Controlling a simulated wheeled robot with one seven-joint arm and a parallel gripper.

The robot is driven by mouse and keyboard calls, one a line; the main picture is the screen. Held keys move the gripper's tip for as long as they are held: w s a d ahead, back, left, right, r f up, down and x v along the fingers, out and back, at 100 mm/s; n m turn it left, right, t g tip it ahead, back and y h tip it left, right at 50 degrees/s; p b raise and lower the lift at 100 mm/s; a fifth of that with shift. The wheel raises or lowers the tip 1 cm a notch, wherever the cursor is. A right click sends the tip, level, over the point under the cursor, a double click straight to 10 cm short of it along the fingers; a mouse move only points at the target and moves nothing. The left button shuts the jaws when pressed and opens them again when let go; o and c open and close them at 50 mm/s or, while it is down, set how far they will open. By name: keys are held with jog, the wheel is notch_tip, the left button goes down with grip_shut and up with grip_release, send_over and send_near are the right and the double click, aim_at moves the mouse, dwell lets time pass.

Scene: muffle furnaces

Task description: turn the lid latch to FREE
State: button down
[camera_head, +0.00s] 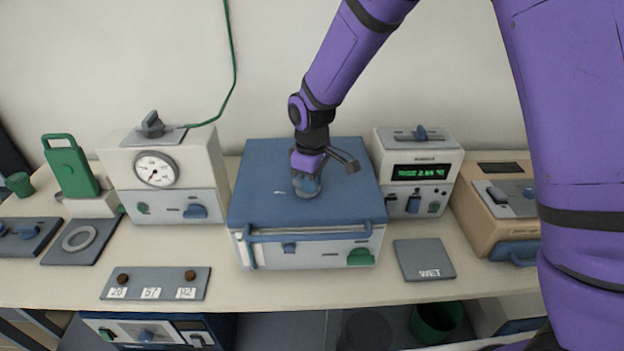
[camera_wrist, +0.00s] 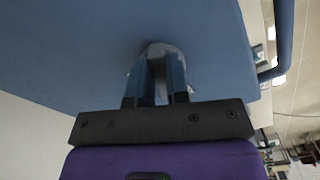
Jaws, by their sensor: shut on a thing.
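The blue lid (camera_head: 260,180) of the middle furnace is closed and flat. My gripper (camera_head: 306,188) points down onto the top of this lid, near its middle. In the wrist view my gripper (camera_wrist: 161,82) has its two blue fingers shut on a grey round-based part, which I take to be the lid latch (camera_wrist: 162,48). The fingers and wrist hide most of the latch, so its setting and any FREE mark cannot be read.
A gauge box (camera_head: 158,170) stands left, a green-display box (camera_head: 418,172) right. A grey WET plate (camera_head: 424,258) lies at the front right.

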jog(key=m, duration=0.6)
jog(key=shift+s+a, duration=0.2)
jog(key=shift+a, duration=0.05)
jog(key=m, duration=0.6)
jog(key=shift+a, duration=0.35)
jog(key=shift+m, duration=0.3)
jog(key=c, duration=1.1)
grip_release()
jog(key=shift+s, duration=0.1)
notch_tip(320, 180, up, 11)
jog(key=shift+d, duration=0.1)
